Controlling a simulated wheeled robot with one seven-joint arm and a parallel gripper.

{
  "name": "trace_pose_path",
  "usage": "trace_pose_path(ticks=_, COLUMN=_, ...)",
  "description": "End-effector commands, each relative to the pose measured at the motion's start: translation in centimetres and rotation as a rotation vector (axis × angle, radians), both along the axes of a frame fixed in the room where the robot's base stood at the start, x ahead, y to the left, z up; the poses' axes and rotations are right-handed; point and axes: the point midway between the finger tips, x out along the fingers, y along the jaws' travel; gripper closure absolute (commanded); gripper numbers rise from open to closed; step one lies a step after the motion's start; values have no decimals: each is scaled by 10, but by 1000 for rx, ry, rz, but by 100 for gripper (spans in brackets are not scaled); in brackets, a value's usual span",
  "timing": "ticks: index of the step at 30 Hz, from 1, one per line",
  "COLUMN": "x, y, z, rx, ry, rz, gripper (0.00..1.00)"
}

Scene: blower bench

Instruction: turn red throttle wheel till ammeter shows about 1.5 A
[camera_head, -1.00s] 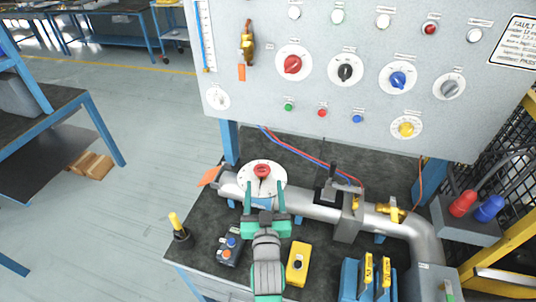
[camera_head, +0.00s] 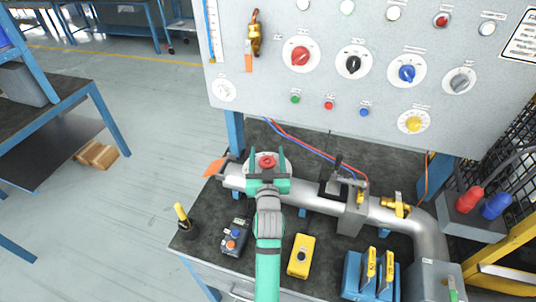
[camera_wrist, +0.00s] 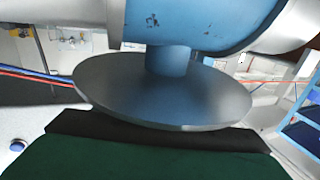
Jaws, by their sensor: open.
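The red throttle wheel (camera_head: 267,161) sits on a round white dial plate on top of the grey pipe, near its left end. My gripper (camera_head: 266,155) is open, with one green finger on each side of the red wheel in the head view. I cannot tell whether the fingers touch it. My gripper's palm hides the plate's near part. In the wrist view a grey disc (camera_wrist: 165,92) on a short stem fills the middle, close to the dark gripper edge; the red wheel does not show there. A small white dial (camera_head: 223,90) is on the panel's left; its reading is illegible.
The grey panel (camera_head: 330,110) with coloured knobs and lamps stands behind the pipe (camera_head: 325,213). A yellow box (camera_head: 301,256), a grey button box (camera_head: 233,238) and a blue holder (camera_head: 356,278) stand on the bench in front. A yellow-handled tool (camera_head: 182,215) stands at the left corner.

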Motion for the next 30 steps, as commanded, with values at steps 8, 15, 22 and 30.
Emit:
trace_pose_path(ticks=8, x=3, y=-2, z=0, rx=0, ry=0, rz=-3, gripper=38)
trace_pose_path(ticks=15, x=2, y=-8, z=0, rx=0, ry=0, rz=-10, gripper=79)
trace_pose_path(ticks=22, x=2, y=-7, z=0, rx=0, ry=1, rz=-10, gripper=79)
trace_pose_path(ticks=30, x=2, y=-5, z=0, rx=0, ry=1, rz=-7, gripper=79)
